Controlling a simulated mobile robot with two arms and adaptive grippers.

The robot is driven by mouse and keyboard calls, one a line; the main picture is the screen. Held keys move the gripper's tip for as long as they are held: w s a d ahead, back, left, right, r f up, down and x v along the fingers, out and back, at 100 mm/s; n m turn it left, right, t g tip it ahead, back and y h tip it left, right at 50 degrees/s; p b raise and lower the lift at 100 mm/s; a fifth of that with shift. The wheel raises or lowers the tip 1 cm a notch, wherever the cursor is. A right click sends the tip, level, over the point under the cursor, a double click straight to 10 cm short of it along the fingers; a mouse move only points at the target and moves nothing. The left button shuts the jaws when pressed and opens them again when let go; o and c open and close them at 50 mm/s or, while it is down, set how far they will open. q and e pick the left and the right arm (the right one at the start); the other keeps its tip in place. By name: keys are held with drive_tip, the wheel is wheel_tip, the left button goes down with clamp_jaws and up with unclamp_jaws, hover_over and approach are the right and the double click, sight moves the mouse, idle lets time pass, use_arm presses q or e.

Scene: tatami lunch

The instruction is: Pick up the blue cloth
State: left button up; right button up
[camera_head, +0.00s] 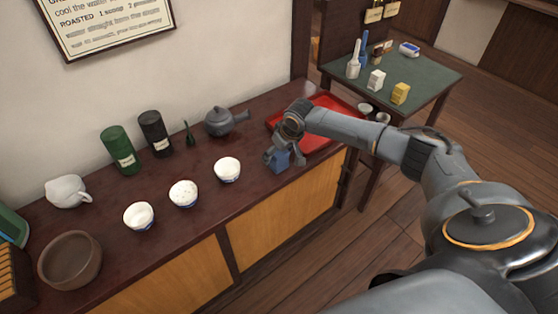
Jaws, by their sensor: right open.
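The blue cloth (281,163) is a small blue shape near the front edge of the dark wooden counter, left of the red tray. My right arm reaches in from the right, and my right gripper (284,155) points down at the cloth with its jaws open. The fingers are at or just above the cloth and hide part of it. I cannot tell whether they touch it. My left gripper is not in view.
A red tray (318,142) lies partly behind my right wrist. A grey teapot (219,121) stands behind, and a white bowl (228,170) to the left. More bowls and two canisters stand farther left. A green-topped table (428,78) holds small items.

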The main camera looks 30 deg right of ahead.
drive_tip(key=shift+c, duration=0.2)
drive_tip(key=c, duration=1.2)
drive_tip(key=shift+r, duration=0.1)
drive_tip(key=shift+r, duration=0.5)
drive_tip(key=s+a+r, duration=0.4)
drive_tip(key=s+r, duration=0.8)
drive_tip(key=s, duration=0.1)
drive_tip(key=shift+s+b, duration=0.3)
drive_tip(key=shift+b, duration=0.1)
drive_tip(key=shift+d+f, duration=0.1)
